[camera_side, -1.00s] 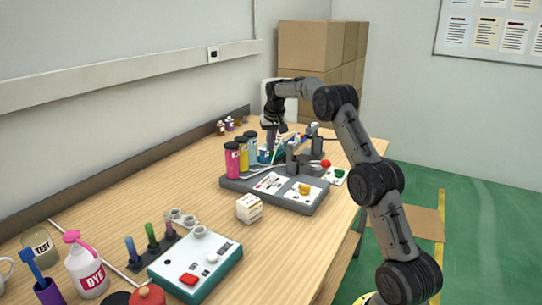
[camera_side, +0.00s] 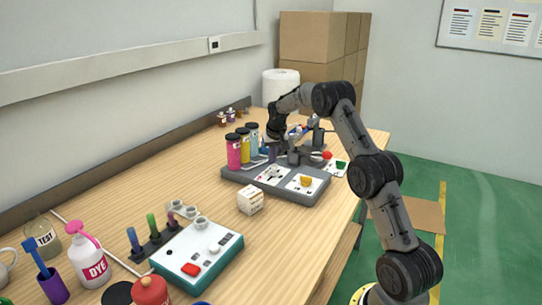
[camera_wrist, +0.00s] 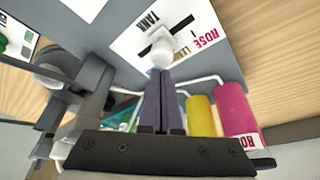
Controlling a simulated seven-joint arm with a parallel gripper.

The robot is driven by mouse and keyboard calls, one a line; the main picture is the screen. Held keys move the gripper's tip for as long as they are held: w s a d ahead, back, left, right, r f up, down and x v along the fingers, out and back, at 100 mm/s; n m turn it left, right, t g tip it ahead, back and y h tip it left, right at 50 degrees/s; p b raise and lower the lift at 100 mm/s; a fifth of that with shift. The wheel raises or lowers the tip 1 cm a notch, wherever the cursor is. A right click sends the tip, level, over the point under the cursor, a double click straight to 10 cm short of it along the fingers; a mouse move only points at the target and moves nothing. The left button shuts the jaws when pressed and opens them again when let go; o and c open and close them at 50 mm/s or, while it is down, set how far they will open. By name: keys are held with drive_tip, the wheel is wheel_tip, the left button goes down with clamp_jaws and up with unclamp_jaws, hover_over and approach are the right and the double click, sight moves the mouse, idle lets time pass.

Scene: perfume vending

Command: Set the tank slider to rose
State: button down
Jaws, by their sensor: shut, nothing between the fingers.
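The tank slider panel (camera_wrist: 130,48) is a white card printed TANK, with ROSE at the right and a partly hidden label beside it in the wrist view. Its white knob (camera_wrist: 161,54) sits on a dark slot, left of the ROSE word. My gripper (camera_wrist: 162,76) is shut and empty, its purple fingertips right at the knob; I cannot tell whether they touch.
Pink (camera_side: 233,152), yellow (camera_side: 243,146) and blue (camera_side: 253,138) cylinders stand close beside my gripper. A yellow knob (camera_side: 305,181) is on the neighbouring card. A small white box (camera_side: 250,201) stands in front of the console. Open table lies around that box.

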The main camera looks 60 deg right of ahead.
sight(266, 176)
drive_tip(key=shift+s+a, duration=0.1)
idle(0.3)
drive_tip(key=a, duration=0.4)
drive_tip(key=shift+a, duration=0.1)
drive_tip(key=shift+w+d, duration=0.35)
drive_tip(key=shift+d, duration=0.1)
drive_tip(key=shift+w+d+r, duration=0.3)
drive_tip(key=shift+w+d, duration=0.2)
drive_tip(key=shift+w, duration=0.05)
drive_tip(key=shift+w+d+r, duration=0.25)
drive_tip(key=shift+w+d, duration=0.25)
drive_tip(key=v, duration=0.9)
drive_tip(key=shift+s, duration=0.2)
drive_tip(key=shift+a, duration=0.15)
